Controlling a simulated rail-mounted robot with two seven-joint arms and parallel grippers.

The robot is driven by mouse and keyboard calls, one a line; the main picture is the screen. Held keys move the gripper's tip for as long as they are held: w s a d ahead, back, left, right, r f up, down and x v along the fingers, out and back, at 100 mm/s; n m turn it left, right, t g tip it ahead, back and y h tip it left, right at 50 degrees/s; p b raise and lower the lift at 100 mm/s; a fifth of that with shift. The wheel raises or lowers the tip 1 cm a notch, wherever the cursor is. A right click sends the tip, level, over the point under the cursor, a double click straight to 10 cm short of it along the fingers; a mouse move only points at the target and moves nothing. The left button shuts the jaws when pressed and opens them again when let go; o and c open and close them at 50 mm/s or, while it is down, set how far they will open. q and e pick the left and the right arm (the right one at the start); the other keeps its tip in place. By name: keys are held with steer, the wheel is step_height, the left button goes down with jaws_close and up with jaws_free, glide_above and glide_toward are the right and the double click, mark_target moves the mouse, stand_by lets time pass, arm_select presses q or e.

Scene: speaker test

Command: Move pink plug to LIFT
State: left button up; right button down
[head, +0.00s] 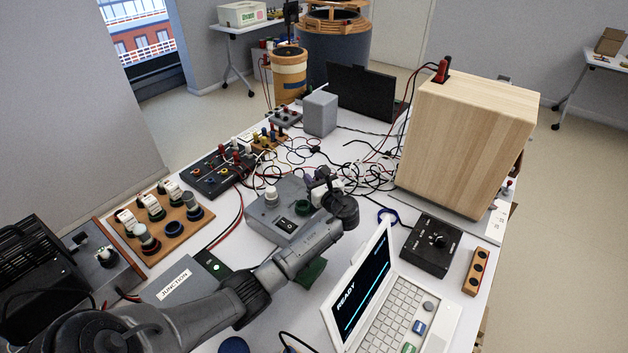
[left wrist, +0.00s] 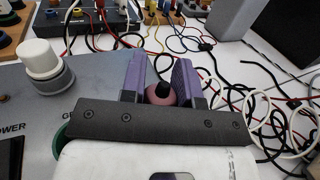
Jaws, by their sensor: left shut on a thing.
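My left gripper (head: 316,196) is over the right part of the grey control box (head: 262,216) in the head view. In the left wrist view its two purple fingers (left wrist: 160,76) stand on either side of the pink plug (left wrist: 161,94), which has a dark top. The gripper is shut on the plug. The plug cannot be made out in the head view, and its lower end is hidden behind the gripper body. I cannot read a LIFT label in either view. My right gripper is not in view.
Many loose cables (head: 365,172) lie right of and behind the gripper. A wooden cabinet (head: 465,145) stands at the right. A laptop (head: 385,300) reading READY and a black knob box (head: 432,245) are in front. A panel of coloured jacks (head: 218,172) is behind left.

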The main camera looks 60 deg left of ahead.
arm_select(q)
steer(key=shift+r, duration=0.1)
steer(key=shift+f, duration=0.25)
steer(key=o, duration=0.9)
steer(key=shift+f, duration=0.1)
